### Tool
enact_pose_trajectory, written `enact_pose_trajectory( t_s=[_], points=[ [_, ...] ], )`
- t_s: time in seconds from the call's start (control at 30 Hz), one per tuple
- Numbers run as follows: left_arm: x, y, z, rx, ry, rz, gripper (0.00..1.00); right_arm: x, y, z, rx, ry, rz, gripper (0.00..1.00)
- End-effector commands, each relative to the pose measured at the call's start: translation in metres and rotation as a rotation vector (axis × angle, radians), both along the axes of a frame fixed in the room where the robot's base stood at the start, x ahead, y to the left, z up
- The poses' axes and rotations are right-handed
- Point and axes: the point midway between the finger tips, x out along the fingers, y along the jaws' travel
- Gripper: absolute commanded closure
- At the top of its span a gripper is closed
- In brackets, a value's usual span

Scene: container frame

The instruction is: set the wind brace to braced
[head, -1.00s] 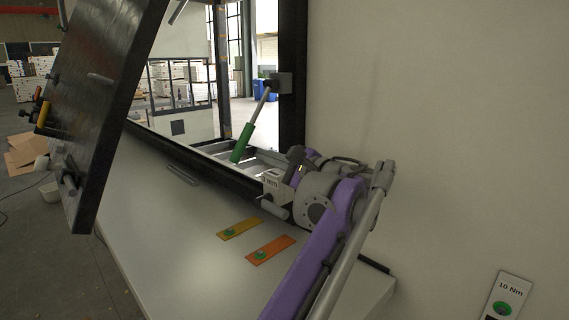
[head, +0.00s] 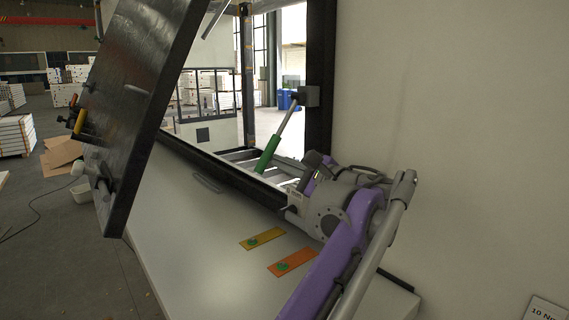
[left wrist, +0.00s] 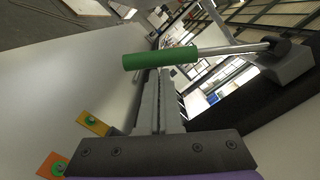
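The wind brace appears to be the strut with a green tube (head: 267,154) and a grey rod, running from a grey bracket (head: 310,96) on the dark right post. It slants down to the left. In the left wrist view the green tube (left wrist: 160,57) crosses just ahead of my left fingertips, its left end free. My left gripper (head: 305,163) is at the end of the purple arm, right of the tube's lower end. In the left wrist view its fingers (left wrist: 166,80) are together; contact with the tube is unclear. My right gripper is not in view.
A dark tilted panel (head: 145,110) with handles stands at left. Yellow (head: 262,238) and orange (head: 292,262) plates with green discs lie on the pale sloping surface below the frame. A pale wall (head: 450,130) closes the right side.

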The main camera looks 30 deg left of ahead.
Motion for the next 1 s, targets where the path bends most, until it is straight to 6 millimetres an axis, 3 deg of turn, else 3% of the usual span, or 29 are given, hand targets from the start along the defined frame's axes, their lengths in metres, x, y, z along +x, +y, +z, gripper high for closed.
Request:
enact_pose_trajectory(
  t_s=[0.37,1.0],
  points=[
    [-0.015,0.006,0.012,0.044,0.103,0.003,1.0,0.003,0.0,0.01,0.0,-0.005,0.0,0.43],
    [-0.058,0.024,0.068,0.233,0.557,0.002,1.0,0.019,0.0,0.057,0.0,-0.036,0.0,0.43]
  ],
)
